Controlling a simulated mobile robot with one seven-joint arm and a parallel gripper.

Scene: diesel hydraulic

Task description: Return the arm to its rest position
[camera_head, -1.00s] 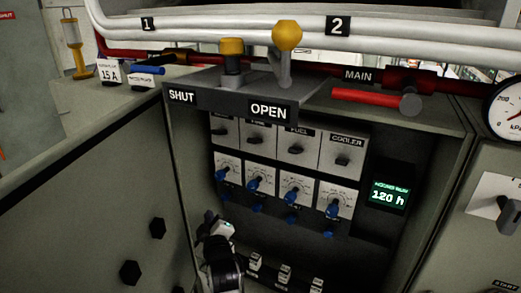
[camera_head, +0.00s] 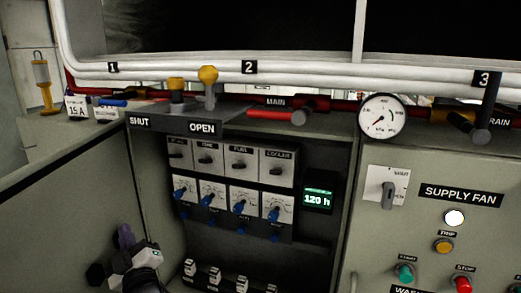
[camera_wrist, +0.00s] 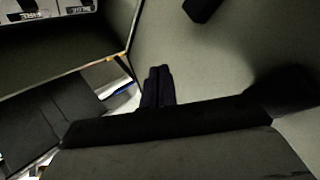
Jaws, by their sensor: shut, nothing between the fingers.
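My gripper (camera_head: 125,233) shows at the lower left of the head view, in front of the grey panel left of the open cabinet. Its fingers point up and it holds nothing. In the wrist view the two dark fingers (camera_wrist: 158,80) lie side by side, closed together. Only the end of my arm shows at the bottom of the head view; the rest is out of frame.
A black knob (camera_head: 96,273) sits close left of my gripper. The cabinet holds blue-knobbed dials (camera_head: 240,207), lower switches (camera_head: 215,274) and a lit display (camera_head: 317,198). A yellow-knobbed lever (camera_head: 209,85) and red-handled valve (camera_head: 270,115) stand above. The supply fan panel (camera_head: 430,240) is at right.

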